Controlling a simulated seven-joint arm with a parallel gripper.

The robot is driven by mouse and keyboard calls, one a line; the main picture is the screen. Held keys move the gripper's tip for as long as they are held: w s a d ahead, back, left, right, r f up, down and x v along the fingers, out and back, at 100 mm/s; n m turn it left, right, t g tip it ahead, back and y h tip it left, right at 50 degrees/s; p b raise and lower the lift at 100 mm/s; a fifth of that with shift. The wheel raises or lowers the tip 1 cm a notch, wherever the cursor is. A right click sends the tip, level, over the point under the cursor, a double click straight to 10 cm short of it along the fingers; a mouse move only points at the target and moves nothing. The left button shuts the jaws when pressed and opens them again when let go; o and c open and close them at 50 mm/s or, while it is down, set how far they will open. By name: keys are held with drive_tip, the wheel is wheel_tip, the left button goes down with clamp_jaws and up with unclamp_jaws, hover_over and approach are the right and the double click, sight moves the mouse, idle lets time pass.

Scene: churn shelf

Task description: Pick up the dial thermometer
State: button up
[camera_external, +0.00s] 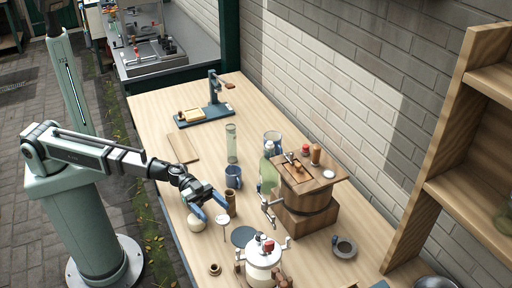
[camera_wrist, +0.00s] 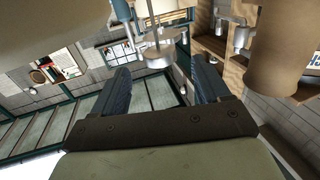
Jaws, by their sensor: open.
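The dial thermometer appears to be the small white disc on a thin stem (camera_external: 222,219), standing upright near the table's front edge. In the wrist view a grey disc with a thin rod (camera_wrist: 158,57) shows between the fingertips and looks like the same thing. My gripper (camera_external: 216,212) is open, its blue fingers pointing toward the disc; the fingers also show in the wrist view (camera_wrist: 160,66). Nothing is clearly gripped. Whether the fingers touch the disc, I cannot tell.
A brown cylinder (camera_external: 230,203) and a cream rounded pot (camera_external: 196,222) stand close on either side of the gripper. A blue mug (camera_external: 233,177), a green bottle (camera_external: 268,172), a wooden churn box (camera_external: 305,205) and a white lidded pot (camera_external: 263,262) stand nearby. The table's far left is clearer.

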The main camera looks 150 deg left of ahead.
sight(225, 215)
drive_tip(key=x, duration=0.5)
drive_tip(key=shift+w+a, duration=0.2)
drive_tip(key=shift+w, duration=0.2)
drive_tip(key=c, duration=1)
